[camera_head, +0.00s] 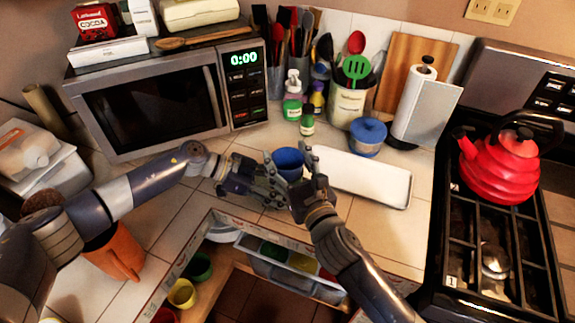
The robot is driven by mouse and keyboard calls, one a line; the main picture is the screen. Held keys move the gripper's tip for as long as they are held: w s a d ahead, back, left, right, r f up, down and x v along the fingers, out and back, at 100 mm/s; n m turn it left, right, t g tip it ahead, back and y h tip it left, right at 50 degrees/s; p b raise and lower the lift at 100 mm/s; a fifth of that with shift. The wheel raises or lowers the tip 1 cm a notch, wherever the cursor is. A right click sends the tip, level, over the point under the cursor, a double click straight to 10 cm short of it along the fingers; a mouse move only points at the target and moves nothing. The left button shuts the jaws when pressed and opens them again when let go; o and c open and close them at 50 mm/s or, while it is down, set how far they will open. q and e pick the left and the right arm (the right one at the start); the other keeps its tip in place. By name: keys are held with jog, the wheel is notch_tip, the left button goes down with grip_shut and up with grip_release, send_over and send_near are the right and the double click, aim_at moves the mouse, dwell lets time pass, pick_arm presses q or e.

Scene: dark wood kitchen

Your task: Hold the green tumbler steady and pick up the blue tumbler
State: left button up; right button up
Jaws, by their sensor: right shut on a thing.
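The blue tumbler (288,158) is above the counter near its inner corner, between my two grippers. My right gripper (297,172) comes up from below and is shut on the blue tumbler, covering its right side. My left gripper (275,182) comes in from the left, with its fingers close to the tumbler's lower left side. Its fingers overlap the other hand, so its opening is unclear. The part below the blue tumbler is hidden by fingers. A green cup (200,266) shows in the opening below the counter; I cannot tell if it is the green tumbler.
A white tray (360,178) lies right of my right gripper. A blue-lidded jar (368,138), bottles (292,100) and a utensil crock (348,105) stand behind. The microwave (155,100) is back left, a red kettle (498,165) right. An orange cup (115,252) is near my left arm.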

notch_tip(320, 180, up, 10)
jog(key=shift+f, duration=0.25)
pick_arm(q)
jog(key=o, duration=0.9)
jog(key=shift+c, duration=0.2)
jog(key=v, duration=1.2)
jog(key=shift+f, duration=0.1)
